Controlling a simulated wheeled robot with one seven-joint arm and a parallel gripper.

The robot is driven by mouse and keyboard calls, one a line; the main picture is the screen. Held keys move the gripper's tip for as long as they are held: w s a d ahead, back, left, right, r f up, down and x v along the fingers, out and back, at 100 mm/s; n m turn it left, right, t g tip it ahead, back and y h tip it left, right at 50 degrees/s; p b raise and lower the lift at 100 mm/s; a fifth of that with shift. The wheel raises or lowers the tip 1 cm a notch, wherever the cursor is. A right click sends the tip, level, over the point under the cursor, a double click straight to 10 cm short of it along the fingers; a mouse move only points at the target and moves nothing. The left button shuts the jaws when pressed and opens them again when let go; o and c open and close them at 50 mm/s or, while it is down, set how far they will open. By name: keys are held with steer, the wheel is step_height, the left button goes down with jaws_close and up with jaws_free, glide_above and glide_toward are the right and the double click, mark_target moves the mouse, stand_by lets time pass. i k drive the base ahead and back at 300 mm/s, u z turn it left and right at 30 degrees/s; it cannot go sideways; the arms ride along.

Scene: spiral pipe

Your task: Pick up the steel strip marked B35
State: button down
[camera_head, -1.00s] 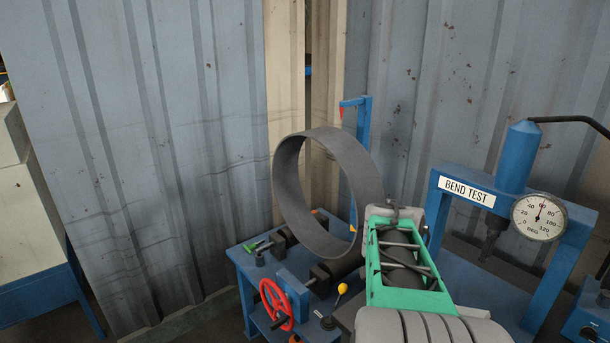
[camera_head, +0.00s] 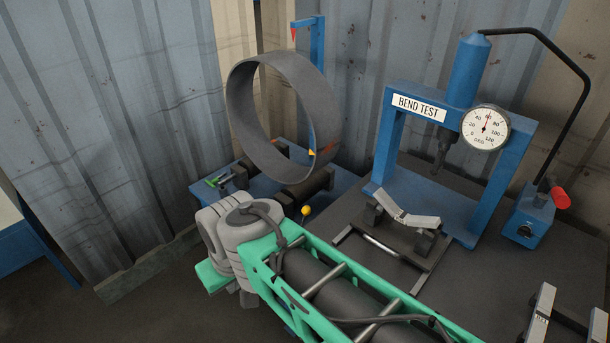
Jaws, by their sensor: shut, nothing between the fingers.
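No strip shows a mark I can read as B35. A pale steel strip (camera_head: 540,308) lies on a dark rack at the lower right, with a short dark mark too small to read. Another strip (camera_head: 598,326) is beside it, cut by the right edge. A bent strip (camera_head: 408,211) rests on the supports below the bend-test press (camera_head: 520,160); its label is too small to read. My green and grey arm crosses the lower middle and hides part of the bench. My gripper cannot be made out in this view.
A large dark ring (camera_head: 243,110) stands on rollers at the back left. A dial gauge (camera_head: 486,129) is on the press frame. A blue control box (camera_head: 527,222) with a red-tipped lever stands right of it. The dark bench top (camera_head: 490,285) between press and rack is clear.

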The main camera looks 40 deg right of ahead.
mark_target(402, 216)
steer(key=u, duration=1.05)
steer(key=i, duration=0.3)
steer(key=z, duration=3.3)
